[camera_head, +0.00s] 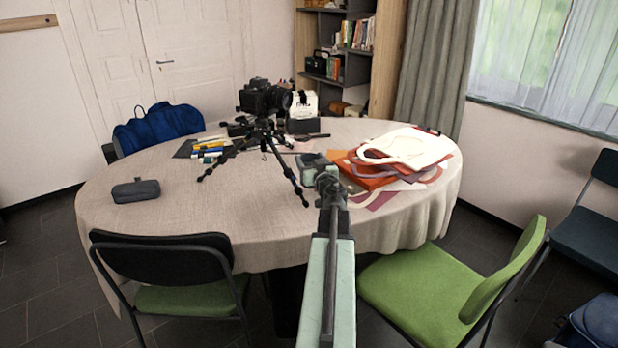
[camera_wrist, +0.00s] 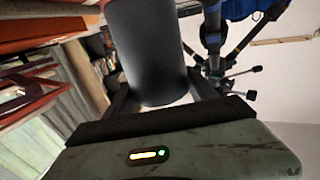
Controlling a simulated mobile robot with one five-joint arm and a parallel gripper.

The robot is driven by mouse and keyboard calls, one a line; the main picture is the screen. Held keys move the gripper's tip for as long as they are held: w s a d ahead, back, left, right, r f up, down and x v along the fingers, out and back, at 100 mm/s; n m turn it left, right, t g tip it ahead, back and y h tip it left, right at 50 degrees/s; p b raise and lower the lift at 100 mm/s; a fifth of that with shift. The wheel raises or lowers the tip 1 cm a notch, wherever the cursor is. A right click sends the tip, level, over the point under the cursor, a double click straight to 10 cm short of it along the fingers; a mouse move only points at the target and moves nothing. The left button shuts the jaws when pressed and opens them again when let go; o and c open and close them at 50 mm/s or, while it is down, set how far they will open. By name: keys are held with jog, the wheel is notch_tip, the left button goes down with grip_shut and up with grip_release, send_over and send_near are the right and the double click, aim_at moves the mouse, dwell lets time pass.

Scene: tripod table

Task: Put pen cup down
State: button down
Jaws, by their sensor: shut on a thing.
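The pen cup (camera_wrist: 146,48) is a plain dark grey cylinder that fills the upper middle of the wrist view. My gripper (camera_wrist: 160,92) is shut on it, with a dark finger on each side. In the head view my gripper (camera_head: 318,168) is at the end of my outstretched arm, over the front middle of the table (camera_head: 240,225). There the cup is hidden or cannot be told apart from the gripper. Whether the cup touches the tablecloth cannot be told.
A camera on a small tripod (camera_head: 265,140) stands just left of my gripper. Pens (camera_head: 210,148) and a dark case (camera_head: 136,190) lie left. The cloth at front left is clear.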

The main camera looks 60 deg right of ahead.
notch_tip(320, 180, down, 4)
jog(key=b, duration=0.4)
jog(key=shift+r, duration=0.25)
jog(key=shift+f, duration=0.2)
jog(key=shift+c, duration=1.4)
grip_release()
jog(key=shift+r, duration=0.15)
